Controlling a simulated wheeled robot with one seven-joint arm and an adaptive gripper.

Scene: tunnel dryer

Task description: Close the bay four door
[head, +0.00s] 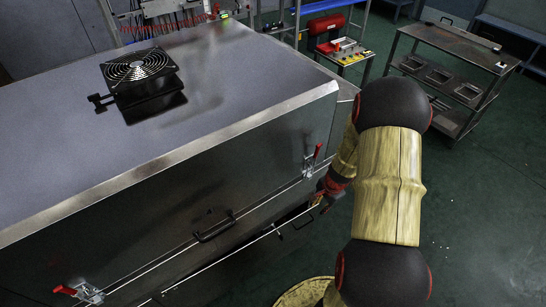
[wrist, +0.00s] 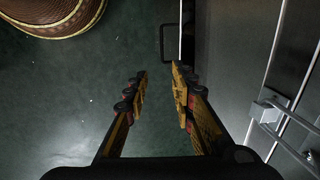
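The long metal dryer (head: 230,85) fills the left of the head view. Along its near side, a lower panel edge (head: 240,243) stands out from the wall, with a small dark handle (head: 303,221) near its right end. In the wrist view, a black loop handle (wrist: 162,44) projects from a thin edge-on panel, with a dark gap between panel and dryer wall (wrist: 228,60). I cannot read a bay number. My gripper (wrist: 159,76) is open and empty, its fingers short of the handle. In the head view my gripper (head: 321,197) is beside the dryer's right end, partly hidden.
Red-handled clamps (head: 309,165) (head: 80,292) and a black handle (head: 214,229) sit on the dryer side. A fan (head: 138,70) is on top. A shelved cart (head: 455,60) stands back right. A round woven object (wrist: 55,15) is on the floor.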

